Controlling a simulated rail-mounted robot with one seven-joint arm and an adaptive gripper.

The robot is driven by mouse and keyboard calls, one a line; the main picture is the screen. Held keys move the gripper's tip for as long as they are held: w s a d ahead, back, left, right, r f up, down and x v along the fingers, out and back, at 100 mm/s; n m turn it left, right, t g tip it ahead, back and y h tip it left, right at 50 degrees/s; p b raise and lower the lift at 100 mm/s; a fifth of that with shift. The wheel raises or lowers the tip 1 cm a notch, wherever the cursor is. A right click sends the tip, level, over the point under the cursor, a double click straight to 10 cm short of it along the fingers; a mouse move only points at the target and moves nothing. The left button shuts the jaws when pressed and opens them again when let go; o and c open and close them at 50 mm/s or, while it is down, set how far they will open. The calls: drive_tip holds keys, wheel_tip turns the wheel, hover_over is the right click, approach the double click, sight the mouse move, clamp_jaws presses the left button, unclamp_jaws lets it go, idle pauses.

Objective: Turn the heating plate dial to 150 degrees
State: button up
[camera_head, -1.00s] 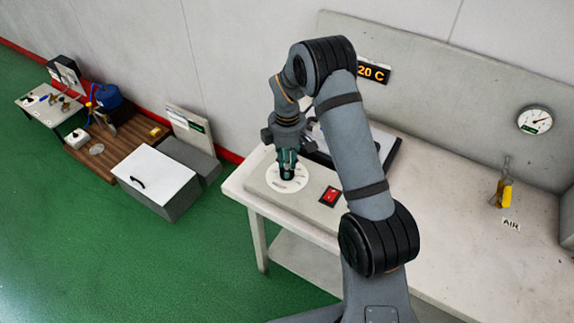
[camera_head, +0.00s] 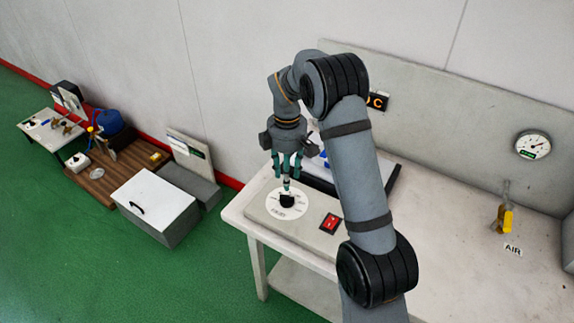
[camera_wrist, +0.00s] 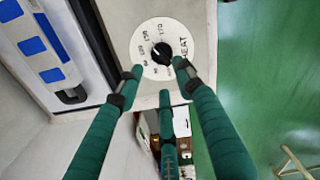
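The heating plate dial is a black knob (camera_head: 287,200) on a round white scale (camera_head: 279,211), on a grey box at the table's left end. In the wrist view the knob (camera_wrist: 161,53) has a white mark toward the upper left of the scale, among small numbers hard to read. My gripper (camera_head: 287,181) has green fingers, spread open and empty, just above the knob. In the wrist view the fingertips (camera_wrist: 160,78) stand apart around the lower side of the scale, not closed on the knob. The black temperature display (camera_head: 377,101) is mostly hidden by my arm; only its end with "C" shows.
A red switch (camera_head: 330,223) sits right of the dial. A dark-framed device (camera_head: 382,178) stands behind it, partly hidden by my arm. A gauge (camera_head: 532,145) and a yellow-handled item (camera_head: 505,218) are at the right. A white box (camera_head: 155,195) stands on the floor at left.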

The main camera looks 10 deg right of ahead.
wheel_tip(320, 180, up, 4)
hover_over(287, 199)
drive_tip(key=w, duration=0.1)
drive_tip(key=shift+d, duration=0.1)
drive_tip(key=shift+w, duration=0.1)
wheel_tip(287, 199, down, 12)
drive_tip(key=shift+r+n+p, duration=0.3)
drive_tip(key=shift+p, duration=0.15)
drive_tip(key=shift+w+r, duration=0.1)
drive_tip(key=shift+r, duration=0.3)
drive_tip(key=shift+r+b, duration=0.3)
drive_tip(key=shift+r, duration=0.3)
